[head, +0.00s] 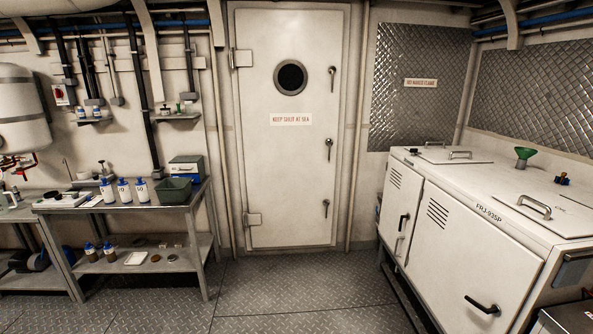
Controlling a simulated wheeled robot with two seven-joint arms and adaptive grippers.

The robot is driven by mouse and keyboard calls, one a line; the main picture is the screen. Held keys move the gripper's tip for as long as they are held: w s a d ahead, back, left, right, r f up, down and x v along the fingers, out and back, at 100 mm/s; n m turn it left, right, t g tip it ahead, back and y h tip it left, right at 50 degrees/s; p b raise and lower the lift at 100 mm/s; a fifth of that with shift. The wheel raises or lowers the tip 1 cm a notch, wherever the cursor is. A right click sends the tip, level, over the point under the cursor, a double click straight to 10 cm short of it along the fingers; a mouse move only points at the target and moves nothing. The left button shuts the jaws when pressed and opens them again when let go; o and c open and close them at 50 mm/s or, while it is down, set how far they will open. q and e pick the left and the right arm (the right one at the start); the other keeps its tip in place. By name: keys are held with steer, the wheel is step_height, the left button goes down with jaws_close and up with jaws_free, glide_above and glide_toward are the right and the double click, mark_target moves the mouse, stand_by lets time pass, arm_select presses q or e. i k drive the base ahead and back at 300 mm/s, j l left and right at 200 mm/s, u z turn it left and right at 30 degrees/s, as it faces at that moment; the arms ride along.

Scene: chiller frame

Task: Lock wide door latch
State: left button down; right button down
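The white chiller cabinet (400,162) stands at the right. Its wide door (462,250) is the nearer one on the front face and appears closed, lying about flush with the frame. The wide door's black latch handle (482,305) is near its lower right side and lies slanted, close to horizontal. From here I cannot tell whether the latch is engaged. The narrower door (399,200) beside it to the left has a similar black handle (403,222), which stands closer to upright. Neither of my grippers shows in the head view.
A metal bench (120,196) with bottles and a green bin (174,190) stands at the left. A white steel door (290,170) with a round window is at the back. The tread-plate floor (300,290) between is clear. A dark box-like thing (568,318) is at the lower right.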

mark_target(495, 309)
steer(key=z, duration=1.45)
